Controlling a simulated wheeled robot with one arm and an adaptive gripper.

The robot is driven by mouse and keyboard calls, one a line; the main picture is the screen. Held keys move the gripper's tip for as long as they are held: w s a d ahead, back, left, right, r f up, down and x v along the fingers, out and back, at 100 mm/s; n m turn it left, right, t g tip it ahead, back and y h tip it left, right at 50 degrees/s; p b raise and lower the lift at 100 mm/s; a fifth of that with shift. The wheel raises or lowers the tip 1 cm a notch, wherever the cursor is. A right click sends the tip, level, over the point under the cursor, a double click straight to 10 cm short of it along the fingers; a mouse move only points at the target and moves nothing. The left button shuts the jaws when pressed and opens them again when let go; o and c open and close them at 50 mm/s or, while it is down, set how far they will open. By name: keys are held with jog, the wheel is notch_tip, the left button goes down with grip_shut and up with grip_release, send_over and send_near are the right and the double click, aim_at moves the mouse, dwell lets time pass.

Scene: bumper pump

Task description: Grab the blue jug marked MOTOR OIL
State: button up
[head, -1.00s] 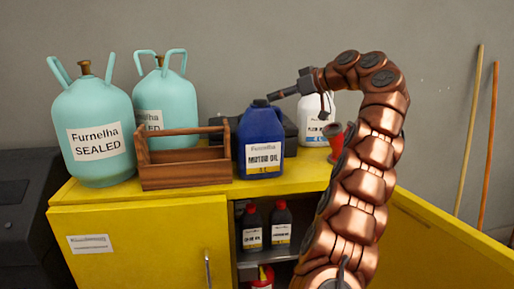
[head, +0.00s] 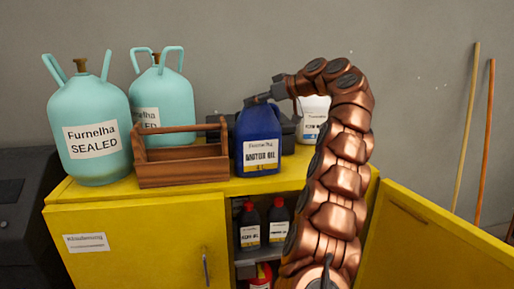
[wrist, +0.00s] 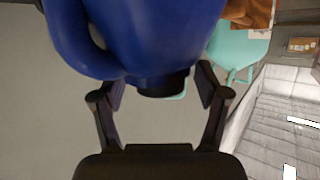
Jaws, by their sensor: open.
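The blue jug (head: 258,138) marked MOTOR OIL stands upright on top of the yellow cabinet, its label facing me. My gripper (head: 252,101) is at the top of the jug, by its dark cap. In the wrist view the jug (wrist: 150,35) fills the upper part, with its handle loop at the left and its dark cap (wrist: 163,86) lying between the two spread fingers of my gripper (wrist: 157,92). The fingers are open, one on each side of the cap. I cannot tell whether either finger touches it.
A white container (head: 312,118) and a dark case are behind the jug at right. The yellow cabinet (head: 140,230) has an open right door (head: 425,240); small bottles stand inside.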

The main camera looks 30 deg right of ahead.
jog(key=shift+c, duration=0.4)
jog(key=shift+f, duration=0.15)
grip_shut()
